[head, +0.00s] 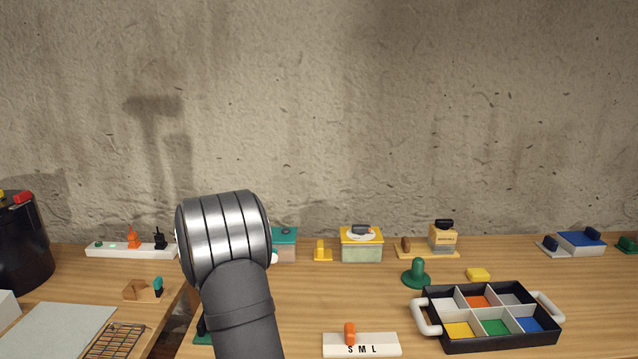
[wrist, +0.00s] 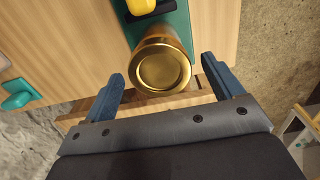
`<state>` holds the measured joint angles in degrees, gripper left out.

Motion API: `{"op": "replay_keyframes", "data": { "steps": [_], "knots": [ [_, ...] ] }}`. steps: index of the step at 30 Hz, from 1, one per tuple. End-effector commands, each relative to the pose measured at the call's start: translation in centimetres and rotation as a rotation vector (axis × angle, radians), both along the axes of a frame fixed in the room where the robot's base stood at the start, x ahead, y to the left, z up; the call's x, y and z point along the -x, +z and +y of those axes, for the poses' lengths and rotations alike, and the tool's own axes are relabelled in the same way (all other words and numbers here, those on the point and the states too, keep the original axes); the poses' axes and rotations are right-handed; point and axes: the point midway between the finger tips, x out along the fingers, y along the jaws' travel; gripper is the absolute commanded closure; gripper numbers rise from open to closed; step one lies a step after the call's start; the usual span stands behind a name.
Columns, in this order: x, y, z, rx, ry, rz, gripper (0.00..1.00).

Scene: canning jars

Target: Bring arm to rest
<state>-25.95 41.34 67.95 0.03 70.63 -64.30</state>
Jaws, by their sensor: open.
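My gripper (wrist: 160,69) shows in the wrist view with its two blue fingers spread wide. Nothing is clamped between them. A jar with a round gold lid (wrist: 163,72) appears beyond the fingertips, in line with the gap. I cannot tell how far away it is. It is at the end of a green strip (wrist: 178,22) that also bears a yellow piece with a black part (wrist: 140,6). In the head view only my grey arm shows, raised at centre left; the gripper is hidden there.
On the wooden table (head: 300,310) in the head view are a compartment tray (head: 453,347) with white handles, an S M L block (head: 362,347), a green knob (head: 417,275), lidded boxes (head: 361,252) at the back, and a power strip (head: 120,252). A dark bin (head: 25,250) stands far left.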

Motion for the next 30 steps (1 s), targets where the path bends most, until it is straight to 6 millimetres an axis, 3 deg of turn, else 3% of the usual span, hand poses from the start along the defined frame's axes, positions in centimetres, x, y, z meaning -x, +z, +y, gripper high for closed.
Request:
{"op": "replay_keyframes", "data": {
  "steps": [5,11,12,29,30],
  "knots": [
    [0.0,-0.9,0.0,0.0,0.0,0.001,0.15],
    [0.0,-3.9,0.0,0.001,0.0,0.002,0.15],
    [-0.1,-2.4,0.0,-0.002,0.0,-0.005,0.15],
    [0.0,9.0,0.0,-0.002,0.0,-0.004,0.15],
    [0.1,7.4,0.0,0.002,0.0,0.004,0.15]
  ]
}}
